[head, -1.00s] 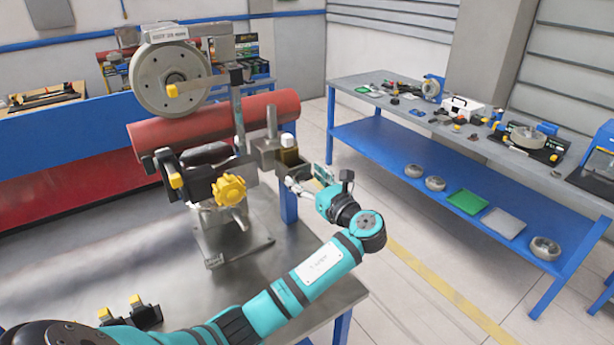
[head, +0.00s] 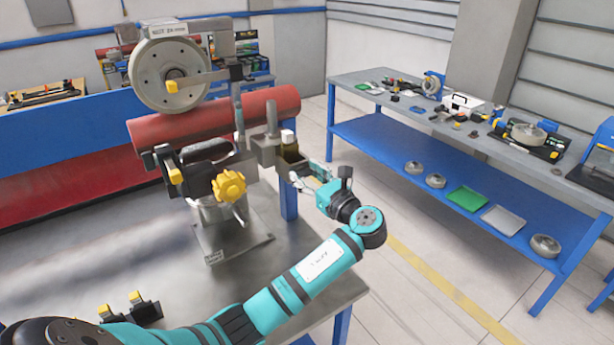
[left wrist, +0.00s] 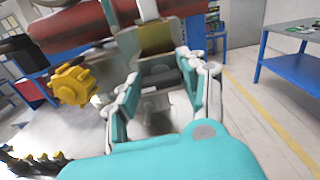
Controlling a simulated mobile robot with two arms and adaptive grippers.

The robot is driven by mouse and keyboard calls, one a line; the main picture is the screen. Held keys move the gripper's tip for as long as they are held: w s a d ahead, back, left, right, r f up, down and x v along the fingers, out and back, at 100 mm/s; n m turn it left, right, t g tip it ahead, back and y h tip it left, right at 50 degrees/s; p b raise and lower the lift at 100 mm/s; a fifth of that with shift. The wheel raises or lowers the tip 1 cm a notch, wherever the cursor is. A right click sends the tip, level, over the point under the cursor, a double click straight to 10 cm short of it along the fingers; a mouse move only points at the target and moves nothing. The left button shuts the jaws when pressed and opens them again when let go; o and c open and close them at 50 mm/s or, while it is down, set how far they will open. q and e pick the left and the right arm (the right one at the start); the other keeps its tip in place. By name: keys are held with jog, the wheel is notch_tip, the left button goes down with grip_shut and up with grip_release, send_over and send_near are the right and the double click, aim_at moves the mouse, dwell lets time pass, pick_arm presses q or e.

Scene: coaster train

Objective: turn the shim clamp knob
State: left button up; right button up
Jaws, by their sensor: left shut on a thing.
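A yellow lobed knob (head: 229,186), which looks like the clamp knob, sits on the front of the rig in the head view. It also shows at the left in the left wrist view (left wrist: 72,84), apart from my fingers. My left gripper (head: 305,180) is at the right side of the rig, by a small dark box-like holder (head: 291,160). In the left wrist view my left gripper (left wrist: 158,85) has its fingers on both sides of a dark part below the holder, and is shut on it. The exact contact is partly hidden. My right gripper is not in view.
A red cylinder (head: 225,122) and a large grey wheel (head: 168,76) stand behind the knob. The rig stands on a grey metal table (head: 110,245). A blue-framed bench (head: 400,150) with parts is at the right, across open floor (head: 410,220).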

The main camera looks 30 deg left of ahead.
pick_arm(q)
jog(key=n+b, duration=0.2)
jog(key=n, duration=0.2)
jog(key=shift+f, duration=0.2)
jog(key=n+b, duration=0.3)
jog(key=n, duration=0.1)
jog(key=shift+s+f+n+b, duration=0.1)
jog(key=shift+n+b, duration=0.2)
jog(key=shift+b, duration=0.05)
jog(key=shift+n+b, duration=4.4)
jog(key=shift+n, duration=0.1)
